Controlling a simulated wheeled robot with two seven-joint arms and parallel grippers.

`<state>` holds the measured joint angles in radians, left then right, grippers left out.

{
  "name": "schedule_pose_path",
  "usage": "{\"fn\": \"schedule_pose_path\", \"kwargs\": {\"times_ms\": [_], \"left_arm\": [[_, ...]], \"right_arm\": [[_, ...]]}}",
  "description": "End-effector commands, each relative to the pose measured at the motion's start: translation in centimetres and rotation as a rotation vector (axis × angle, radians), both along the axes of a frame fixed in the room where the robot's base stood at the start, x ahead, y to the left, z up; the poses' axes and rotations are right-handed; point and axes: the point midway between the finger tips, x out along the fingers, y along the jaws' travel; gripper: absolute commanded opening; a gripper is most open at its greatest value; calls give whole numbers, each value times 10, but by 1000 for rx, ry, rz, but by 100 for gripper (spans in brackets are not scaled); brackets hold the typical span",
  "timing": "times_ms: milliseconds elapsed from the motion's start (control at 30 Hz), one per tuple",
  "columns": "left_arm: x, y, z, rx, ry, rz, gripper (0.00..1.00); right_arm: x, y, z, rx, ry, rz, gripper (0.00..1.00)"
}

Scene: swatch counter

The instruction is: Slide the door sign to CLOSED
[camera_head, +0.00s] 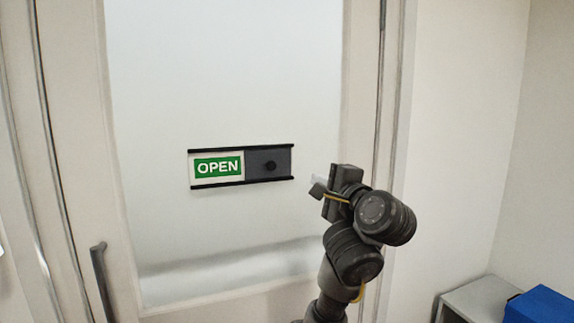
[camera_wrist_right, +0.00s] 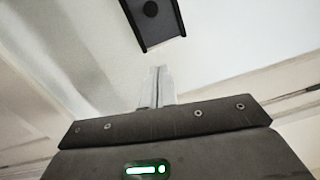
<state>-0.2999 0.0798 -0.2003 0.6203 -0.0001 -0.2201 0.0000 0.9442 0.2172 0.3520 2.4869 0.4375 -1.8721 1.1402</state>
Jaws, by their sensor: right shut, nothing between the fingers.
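The door sign (camera_head: 241,165) is mounted on the pale door panel, with black rails above and below. Its left part shows a green OPEN label (camera_head: 217,167). Its right part is a dark grey slider with a round black knob (camera_head: 270,165). My right gripper (camera_head: 318,186) is shut and empty, to the right of the sign and a little lower, apart from it. In the right wrist view the shut fingers (camera_wrist_right: 156,86) point toward the sign's dark end (camera_wrist_right: 158,24), and the knob (camera_wrist_right: 151,8) shows at the top edge. No CLOSED label is visible. My left gripper is not in view.
The door has a pale frame and a dark vertical handle (camera_head: 102,283) at lower left. A grey cabinet (camera_head: 480,298) with a blue box (camera_head: 540,304) stands at lower right. The panel around the sign is clear.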

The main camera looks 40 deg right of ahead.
Motion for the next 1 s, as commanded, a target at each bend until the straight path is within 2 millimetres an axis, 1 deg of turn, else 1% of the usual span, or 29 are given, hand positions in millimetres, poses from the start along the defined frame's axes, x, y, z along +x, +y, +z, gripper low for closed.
{"fn": "schedule_pose_path", "kwargs": {"times_ms": [33,233,267,300,367,600,633,700,833,1000], "left_arm": [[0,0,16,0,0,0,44],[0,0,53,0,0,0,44],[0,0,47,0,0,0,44],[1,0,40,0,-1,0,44],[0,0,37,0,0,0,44],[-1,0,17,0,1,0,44],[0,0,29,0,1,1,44],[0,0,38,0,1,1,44],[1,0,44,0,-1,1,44],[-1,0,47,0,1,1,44]], "right_arm": [[4,0,8,2,5,4,0],[16,-5,8,7,10,-7,0],[22,-7,2,9,8,-7,0],[32,-9,-1,9,5,-6,0],[45,-12,-2,9,6,-7,0],[92,-25,-2,11,3,-5,0],[94,-19,6,5,6,-5,0],[98,-10,8,4,7,-6,0],[104,2,8,5,7,-7,0],[108,9,9,3,6,-8,0]]}}
